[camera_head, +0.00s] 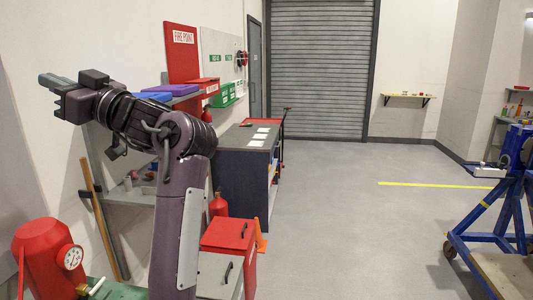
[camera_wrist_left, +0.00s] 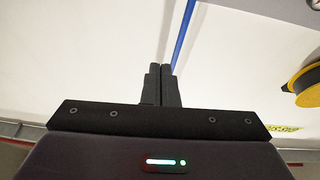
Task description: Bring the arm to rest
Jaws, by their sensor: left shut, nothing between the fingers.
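My left arm comes up from the bottom of the head view and bends to the left. Its gripper (camera_head: 50,80) is at the upper left, raised in front of the pale wall. In the left wrist view the two dark fingers of my left gripper (camera_wrist_left: 165,72) lie together, shut, with nothing between them. They point at the white wall (camera_wrist_left: 80,60). My right gripper is in neither view.
A red tank with a gauge (camera_head: 45,255) stands at the lower left. A dark cabinet (camera_head: 243,180) and red toolbox (camera_head: 228,235) stand right of my arm. A blue wheeled stand (camera_head: 487,215) is far right. The middle floor (camera_head: 345,215) is clear. A yellow reel (camera_wrist_left: 307,85) hangs nearby.

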